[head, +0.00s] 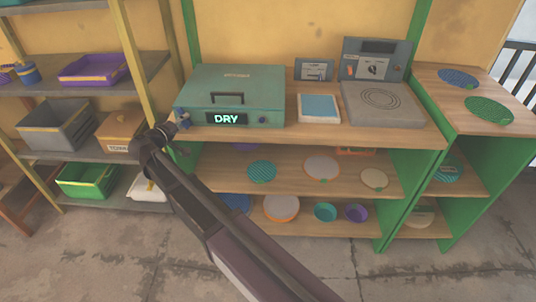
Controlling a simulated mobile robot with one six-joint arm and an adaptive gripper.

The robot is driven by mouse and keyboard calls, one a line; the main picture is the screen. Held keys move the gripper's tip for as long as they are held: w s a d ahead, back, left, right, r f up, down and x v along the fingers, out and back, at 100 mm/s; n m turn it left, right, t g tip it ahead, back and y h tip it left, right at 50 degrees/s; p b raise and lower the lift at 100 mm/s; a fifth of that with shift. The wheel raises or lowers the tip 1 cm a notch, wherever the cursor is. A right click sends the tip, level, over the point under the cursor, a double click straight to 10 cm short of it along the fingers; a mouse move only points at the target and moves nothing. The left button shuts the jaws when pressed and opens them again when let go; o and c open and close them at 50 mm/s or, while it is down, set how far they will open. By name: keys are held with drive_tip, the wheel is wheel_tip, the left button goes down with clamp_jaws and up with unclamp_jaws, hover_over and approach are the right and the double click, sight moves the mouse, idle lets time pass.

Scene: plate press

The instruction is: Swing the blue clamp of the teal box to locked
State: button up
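The teal box (250,78) stands on the left part of the wooden bench top, lid down, with a dark handle (227,98) and a front display (227,119) reading DRY. My arm reaches in from the lower right. My gripper (181,121) is at the box's front left corner, touching or very close to it. A small bluish part shows by the gripper there. It may be the blue clamp, but it is too small and partly covered to tell its position. The fingers are too small to show whether they are open or shut.
Right of the box lie a pale blue pad (319,107) and a grey device (382,104) with an upright panel. A shelf with a purple tray (93,69) and grey bin (56,125) stands left, its yellow post (133,52) near my gripper. Plates and bowls fill the shelves below.

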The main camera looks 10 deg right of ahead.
drive_tip(key=p+v, duration=0.3)
drive_tip(key=v, duration=1.1)
drive_tip(key=s+d+f+m+g+y+p, duration=0.1)
drive_tip(key=s+d+g+p, duration=0.1)
drive_tip(key=d, duration=0.9)
drive_tip(key=s+d+f+m+g+y+p, duration=0.1)
drive_tip(key=d+g+p, duration=0.3)
drive_tip(key=d, duration=0.7)
drive_tip(key=s+d+f+m+g+y+p, duration=0.1)
drive_tip(key=s+d+g+p, duration=0.3)
drive_tip(key=d, duration=0.7)
drive_tip(key=shift+f+g+y, duration=0.4)
drive_tip(key=shift+g+y, duration=0.1)
drive_tip(key=shift+g, duration=0.2)
